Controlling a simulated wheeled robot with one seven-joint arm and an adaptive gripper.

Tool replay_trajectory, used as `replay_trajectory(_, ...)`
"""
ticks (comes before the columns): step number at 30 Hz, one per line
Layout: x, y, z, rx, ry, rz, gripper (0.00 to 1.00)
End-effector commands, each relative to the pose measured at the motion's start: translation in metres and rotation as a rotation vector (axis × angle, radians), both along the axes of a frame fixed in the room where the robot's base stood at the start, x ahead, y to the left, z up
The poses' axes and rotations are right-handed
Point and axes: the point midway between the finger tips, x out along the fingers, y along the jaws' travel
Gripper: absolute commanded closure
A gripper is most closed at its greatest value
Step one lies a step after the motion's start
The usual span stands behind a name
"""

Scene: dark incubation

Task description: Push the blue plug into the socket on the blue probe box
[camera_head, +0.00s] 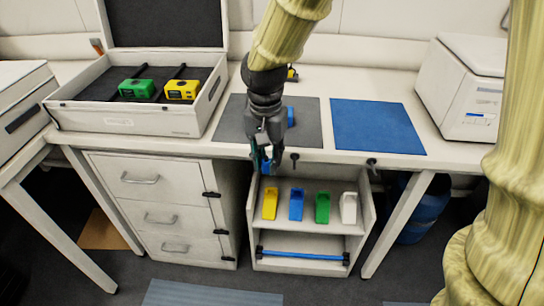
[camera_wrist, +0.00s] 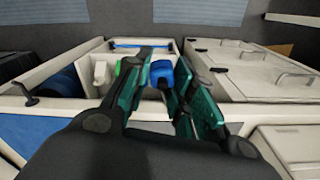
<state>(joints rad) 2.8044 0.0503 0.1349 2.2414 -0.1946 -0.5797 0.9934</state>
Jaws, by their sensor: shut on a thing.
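My gripper (camera_head: 265,158) hangs over the front edge of the bench, fingers pointing down. It is shut on the blue plug (camera_head: 267,168), of which only a small blue part shows below the fingers. In the wrist view the blue plug (camera_wrist: 161,72) shows between the teal fingers of my gripper (camera_wrist: 163,85). The blue probe box (camera_head: 291,117) is on the grey mat (camera_head: 230,120), just right of and behind my gripper, mostly hidden by it. Its socket cannot be made out. The plug appears apart from the box.
An open case (camera_head: 180,122) with a green box (camera_head: 137,88) and a yellow box (camera_head: 182,89) stands at left. A blue mat (camera_head: 375,127) lies clear at right, beside a white machine (camera_head: 465,90). Below, a shelf cart (camera_head: 255,225) holds yellow, blue, green and white bins.

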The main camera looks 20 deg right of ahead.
Motion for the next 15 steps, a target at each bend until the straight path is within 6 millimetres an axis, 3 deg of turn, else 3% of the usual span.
replay_trajectory(7, 0.024, 0.027, -0.029, -0.008, 0.003, 0.181, 0.94)
replay_trajectory(15, 0.057, 0.076, -0.085, -0.002, 0.008, 0.5, 0.94)
